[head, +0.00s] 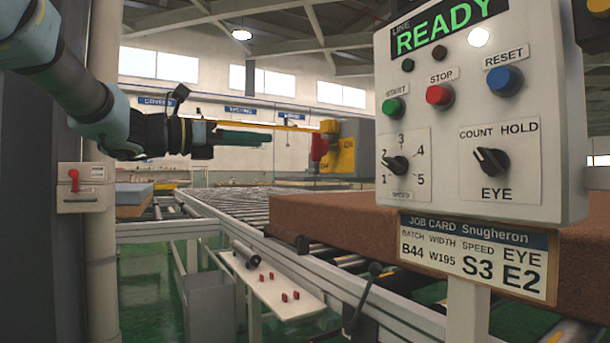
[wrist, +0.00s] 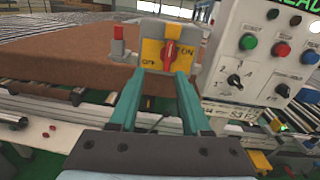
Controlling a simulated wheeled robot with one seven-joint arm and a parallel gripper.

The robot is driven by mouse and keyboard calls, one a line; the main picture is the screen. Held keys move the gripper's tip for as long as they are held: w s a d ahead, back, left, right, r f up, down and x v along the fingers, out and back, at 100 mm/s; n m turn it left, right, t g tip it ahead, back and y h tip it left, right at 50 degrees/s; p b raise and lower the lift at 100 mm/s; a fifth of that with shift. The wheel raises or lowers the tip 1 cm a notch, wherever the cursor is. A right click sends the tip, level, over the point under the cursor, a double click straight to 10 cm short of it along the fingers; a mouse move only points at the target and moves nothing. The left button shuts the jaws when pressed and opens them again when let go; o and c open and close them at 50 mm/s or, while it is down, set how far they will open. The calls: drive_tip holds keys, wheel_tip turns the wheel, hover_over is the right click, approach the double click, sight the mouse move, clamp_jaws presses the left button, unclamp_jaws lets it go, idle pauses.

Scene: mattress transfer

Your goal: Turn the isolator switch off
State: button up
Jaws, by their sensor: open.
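The isolator switch is a grey box with a yellow plate (wrist: 152,54) and a red rotary handle (wrist: 170,55), ahead of my gripper in the wrist view. OFF is on the plate's left and ON on its right; the handle stands roughly upright, close to ON. In the head view the isolator shows obliquely as a red and yellow fixture (head: 342,155) on a grey box. My gripper (wrist: 159,75) is open and empty, its teal fingers either side of the handle's line, tips just below it in the picture. In the head view my gripper (head: 262,138) points right, apart from the isolator.
A control panel (head: 440,185) with buttons and knobs stands at the right, above a job card (head: 475,255). A brown mattress (head: 400,228) lies on the roller conveyor. A small box with a red lever (head: 74,183) is on a post at left.

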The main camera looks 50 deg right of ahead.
sight(312, 144)
drive_tip(key=shift+m+g+y, duration=0.3)
drive_tip(key=shift+m+g, duration=0.1)
drive_tip(key=shift+m, duration=0.2)
drive_tip(key=x, duration=0.5)
drive_tip(key=s+p+x, duration=0.1)
drive_tip(key=x, duration=0.5)
drive_tip(key=shift+s+f, duration=0.15)
drive_tip(key=shift+s, duration=0.1)
clamp_jaws()
